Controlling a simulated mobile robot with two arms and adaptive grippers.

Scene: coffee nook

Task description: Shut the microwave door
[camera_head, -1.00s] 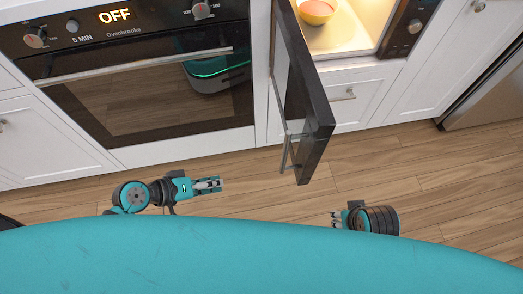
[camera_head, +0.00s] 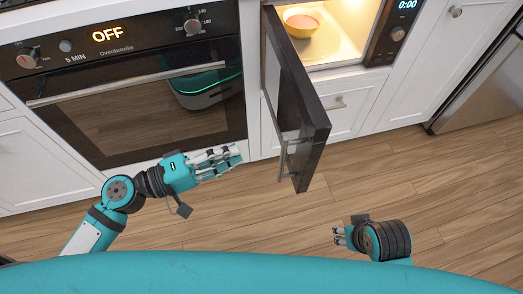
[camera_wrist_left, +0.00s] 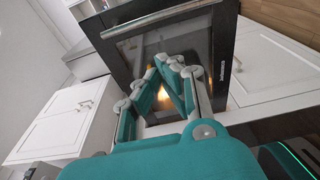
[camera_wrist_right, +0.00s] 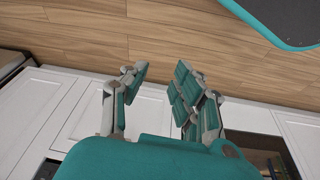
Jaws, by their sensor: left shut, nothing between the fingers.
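The microwave (camera_head: 350,50) is built into the white cabinets at top right, its inside lit. Its dark door (camera_head: 300,95) stands wide open, swung out toward me, with a metal handle (camera_head: 285,158) on its left face. My left gripper (camera_head: 238,156) is shut and empty, left of the door and apart from it. In the left wrist view the door (camera_wrist_left: 215,60) with its glass and handle fills the space beyond the closed fingers (camera_wrist_left: 172,68). My right gripper (camera_head: 338,236) is open and empty, low over the floor right of the door; its fingers are spread in the right wrist view (camera_wrist_right: 160,75).
An orange bowl (camera_head: 301,24) sits inside the microwave. An oven (camera_head: 140,110) with a bar handle is at left. White drawers and cabinets (camera_head: 345,105) line the back, with a steel appliance (camera_head: 480,90) at far right. The wooden floor (camera_head: 430,190) is clear.

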